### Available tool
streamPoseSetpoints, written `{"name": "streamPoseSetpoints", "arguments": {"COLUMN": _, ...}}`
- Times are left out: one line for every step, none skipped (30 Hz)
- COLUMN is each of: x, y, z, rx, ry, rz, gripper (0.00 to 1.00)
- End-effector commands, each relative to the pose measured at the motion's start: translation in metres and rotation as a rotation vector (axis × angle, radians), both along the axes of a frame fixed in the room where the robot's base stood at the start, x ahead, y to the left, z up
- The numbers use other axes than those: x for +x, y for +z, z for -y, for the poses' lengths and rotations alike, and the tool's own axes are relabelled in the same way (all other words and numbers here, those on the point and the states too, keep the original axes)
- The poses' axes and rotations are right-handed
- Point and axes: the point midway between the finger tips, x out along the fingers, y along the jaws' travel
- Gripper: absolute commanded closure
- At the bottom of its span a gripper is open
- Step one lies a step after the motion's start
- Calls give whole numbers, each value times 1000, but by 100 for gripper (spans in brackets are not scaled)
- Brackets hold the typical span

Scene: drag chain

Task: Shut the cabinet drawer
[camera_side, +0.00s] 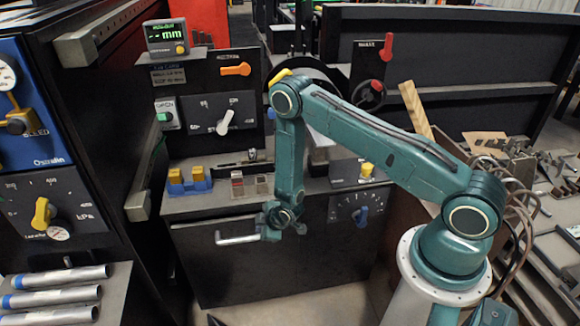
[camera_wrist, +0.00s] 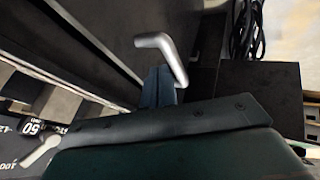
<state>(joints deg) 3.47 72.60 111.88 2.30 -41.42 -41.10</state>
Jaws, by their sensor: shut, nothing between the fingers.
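The cabinet's dark drawer front (camera_side: 235,275) is low in the middle of the side view, below the work surface. I cannot tell how far the drawer stands out. Its silver bar handle (camera_side: 236,239) sticks out near the upper edge. My gripper (camera_side: 272,233) points down at the right end of the handle, very close to it; I cannot tell whether they touch. In the wrist view the handle (camera_wrist: 165,52) shows as a bent silver bar just beyond my dark fingers (camera_wrist: 158,88). The fingers are together with nothing between them.
Above the drawer, the work surface holds a blue tray with yellow blocks (camera_side: 190,180) and small clear containers (camera_side: 250,186). A black cabinet with silver tubes (camera_side: 60,277) stands left. Bare floor (camera_side: 325,306) lies in front.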

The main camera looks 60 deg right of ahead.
Motion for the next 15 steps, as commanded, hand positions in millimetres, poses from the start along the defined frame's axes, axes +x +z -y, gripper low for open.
{"name": "streamPoseSetpoints", "arguments": {"x": 3, "y": -5, "z": 1, "rx": 0, "ry": 0, "rz": 0, "gripper": 100}}
{"name": "streamPoseSetpoints", "arguments": {"x": 5, "y": -8, "z": 1, "rx": 0, "ry": 0, "rz": -1, "gripper": 100}}
{"name": "streamPoseSetpoints", "arguments": {"x": 10, "y": -6, "z": 7, "rx": 0, "ry": -4, "rz": 2, "gripper": 100}}
{"name": "streamPoseSetpoints", "arguments": {"x": 13, "y": -6, "z": 10, "rx": 0, "ry": -4, "rz": 2, "gripper": 100}}
{"name": "streamPoseSetpoints", "arguments": {"x": 16, "y": -6, "z": 13, "rx": 0, "ry": -4, "rz": 2, "gripper": 100}}
{"name": "streamPoseSetpoints", "arguments": {"x": 19, "y": -6, "z": 16, "rx": -1, "ry": -3, "rz": 2, "gripper": 100}}
{"name": "streamPoseSetpoints", "arguments": {"x": 21, "y": -6, "z": 18, "rx": 1, "ry": -3, "rz": 1, "gripper": 100}}
{"name": "streamPoseSetpoints", "arguments": {"x": 23, "y": -6, "z": 20, "rx": 1, "ry": -2, "rz": 1, "gripper": 100}}
{"name": "streamPoseSetpoints", "arguments": {"x": 26, "y": -6, "z": 22, "rx": 0, "ry": -1, "rz": 1, "gripper": 100}}
{"name": "streamPoseSetpoints", "arguments": {"x": 27, "y": -6, "z": 23, "rx": 0, "ry": -1, "rz": 1, "gripper": 100}}
{"name": "streamPoseSetpoints", "arguments": {"x": 28, "y": -6, "z": 25, "rx": 0, "ry": -1, "rz": 1, "gripper": 100}}
{"name": "streamPoseSetpoints", "arguments": {"x": 29, "y": -6, "z": 26, "rx": -1, "ry": -2, "rz": 0, "gripper": 100}}
{"name": "streamPoseSetpoints", "arguments": {"x": 30, "y": -6, "z": 27, "rx": -1, "ry": -2, "rz": 0, "gripper": 100}}
{"name": "streamPoseSetpoints", "arguments": {"x": 31, "y": -6, "z": 28, "rx": -1, "ry": -2, "rz": 0, "gripper": 100}}
{"name": "streamPoseSetpoints", "arguments": {"x": 32, "y": -6, "z": 29, "rx": 0, "ry": 0, "rz": -1, "gripper": 100}}
